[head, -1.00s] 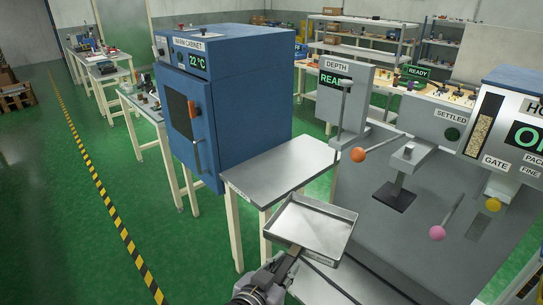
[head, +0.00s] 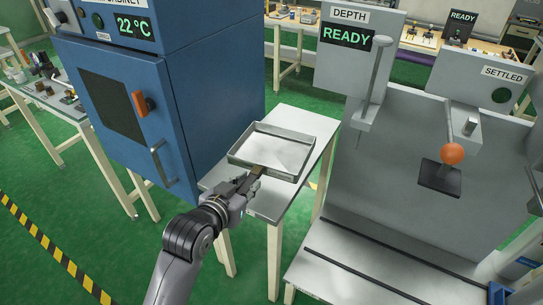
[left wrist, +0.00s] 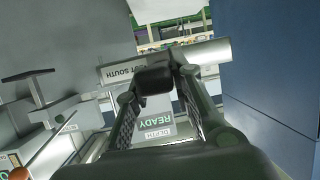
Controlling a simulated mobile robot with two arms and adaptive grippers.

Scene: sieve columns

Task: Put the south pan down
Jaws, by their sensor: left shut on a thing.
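The south pan (head: 282,150) is a shallow, square metal tray. In the left wrist view its label reads "SOUTH" upside down on the pan's edge (left wrist: 205,58). My left gripper (head: 254,180) is shut on the pan's near side, at a handle or tab; it also shows in the left wrist view (left wrist: 155,82). The pan is roughly level over the small steel-topped table (head: 272,203) beside the blue cabinet. I cannot tell whether the pan touches the table top. My right gripper is not in view.
The blue warm cabinet (head: 215,75), reading 22 °C, stands close left of the table, its door shut. The grey sieve station (head: 400,170) with a depth panel (head: 345,60) and orange-knobbed lever (head: 452,153) stands to the right. Bare table shows in front of and behind the pan.

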